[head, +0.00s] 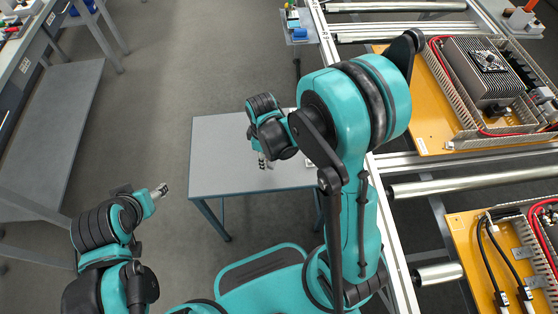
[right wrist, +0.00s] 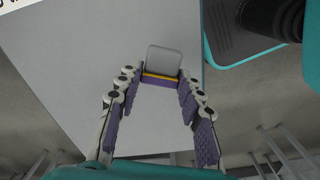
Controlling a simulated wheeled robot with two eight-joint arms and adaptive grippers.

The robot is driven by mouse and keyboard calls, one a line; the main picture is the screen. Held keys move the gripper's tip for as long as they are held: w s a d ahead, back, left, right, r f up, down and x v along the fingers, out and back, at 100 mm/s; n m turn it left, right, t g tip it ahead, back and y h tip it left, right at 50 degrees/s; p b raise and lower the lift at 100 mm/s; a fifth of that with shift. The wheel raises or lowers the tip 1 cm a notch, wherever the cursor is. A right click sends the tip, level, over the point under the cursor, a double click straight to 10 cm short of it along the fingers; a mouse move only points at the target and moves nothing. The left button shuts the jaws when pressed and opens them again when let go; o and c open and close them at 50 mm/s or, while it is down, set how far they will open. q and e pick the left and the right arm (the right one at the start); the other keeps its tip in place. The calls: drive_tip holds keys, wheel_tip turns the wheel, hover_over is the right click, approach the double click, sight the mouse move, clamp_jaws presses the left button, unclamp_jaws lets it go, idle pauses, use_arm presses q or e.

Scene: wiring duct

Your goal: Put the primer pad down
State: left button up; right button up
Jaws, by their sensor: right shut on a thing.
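The primer pad (right wrist: 164,62) looks like a grey block with a yellow stripe and a purple lower part. It sits between the fingertips of my right gripper (right wrist: 160,82) in the right wrist view, with the grey table top behind it. My right gripper shows over the table in the head view (head: 265,164); the pad is too small to make out there. I cannot tell whether the pad touches the table. My left gripper (head: 160,190) is left of the table, over the floor; its finger gap is not clear.
The grey table (head: 225,160) looks mostly bare; my right arm hides its right part. A conveyor frame with rollers (head: 450,185) runs along the right, carrying orange panels (head: 425,125) with wiring ducts. A grey bench shelf (head: 50,130) stands at the left. Open floor lies between.

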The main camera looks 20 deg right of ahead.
sight(257, 168)
drive_tip(key=w+a+f+b, duration=0.1)
drive_tip(key=w+a+f, duration=0.1)
drive_tip(key=shift+w+a+f, duration=0.35)
drive_tip(key=shift+w, duration=0.05)
wheel_tip(257, 168, down, 2)
drive_tip(key=shift+f+b, duration=0.25)
drive_tip(key=shift+b, duration=0.5)
drive_tip(key=shift+f, duration=0.35)
drive_tip(key=o, duration=1)
drive_tip(key=shift+f, duration=0.1)
